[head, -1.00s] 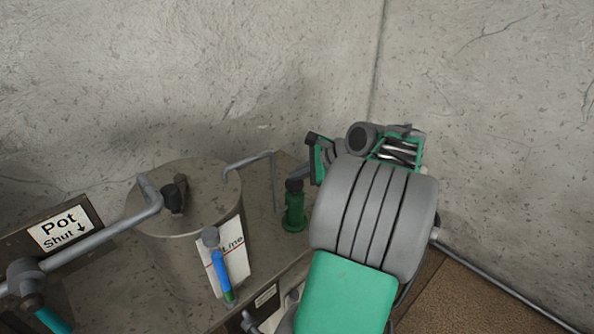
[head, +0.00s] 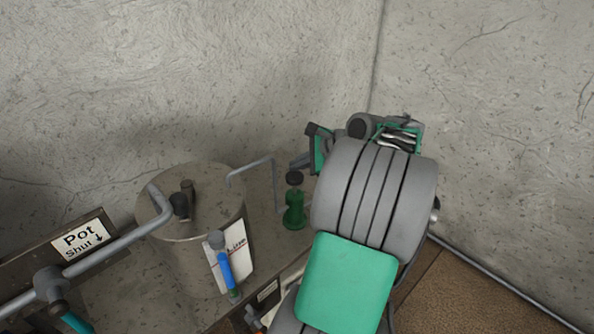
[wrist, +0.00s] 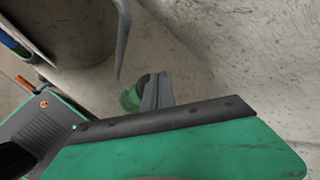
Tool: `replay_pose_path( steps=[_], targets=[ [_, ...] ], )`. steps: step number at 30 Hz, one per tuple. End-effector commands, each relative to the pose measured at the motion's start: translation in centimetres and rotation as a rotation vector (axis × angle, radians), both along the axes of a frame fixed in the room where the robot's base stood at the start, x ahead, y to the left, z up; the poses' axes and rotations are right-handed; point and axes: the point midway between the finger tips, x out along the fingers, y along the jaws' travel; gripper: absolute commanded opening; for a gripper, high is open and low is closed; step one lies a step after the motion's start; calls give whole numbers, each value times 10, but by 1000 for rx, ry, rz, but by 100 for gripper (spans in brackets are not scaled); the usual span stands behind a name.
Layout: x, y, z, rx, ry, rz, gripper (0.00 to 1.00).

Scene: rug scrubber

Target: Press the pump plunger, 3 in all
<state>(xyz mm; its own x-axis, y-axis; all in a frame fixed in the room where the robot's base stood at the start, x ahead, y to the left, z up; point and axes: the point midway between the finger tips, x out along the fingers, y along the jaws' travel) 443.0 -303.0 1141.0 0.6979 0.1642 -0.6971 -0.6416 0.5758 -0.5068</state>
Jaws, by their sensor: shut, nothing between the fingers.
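A small green bottle-shaped pump (head: 294,214) with a black plunger top (head: 294,178) stands upright on the grey bench, right of the metal pot. In the wrist view the green pump (wrist: 129,101) is partly hidden behind my fingers. My gripper (head: 300,161) is shut and empty. Its grey fingertips (wrist: 156,91) overlap the dark top in the wrist view. In the head view they are just above and beside the plunger top; I cannot tell whether they touch it.
A metal pot (head: 205,255) with a lid and pipes stands left of the pump. A bent grey pipe (head: 272,180) rises close to the pump's left. A blue-and-green tube (head: 225,268) and a white card are at the pot's front. Concrete walls (head: 480,110) close off the back.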

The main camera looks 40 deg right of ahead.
Motion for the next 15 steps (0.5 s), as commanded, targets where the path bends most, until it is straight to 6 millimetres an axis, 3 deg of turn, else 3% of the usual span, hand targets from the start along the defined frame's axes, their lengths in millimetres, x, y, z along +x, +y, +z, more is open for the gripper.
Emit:
replay_pose_path(
  steps=[7,15],
  targets=[
    [0,0,3,0,0,0,0],
    [0,0,31,0,-1,-1,0]
  ],
)
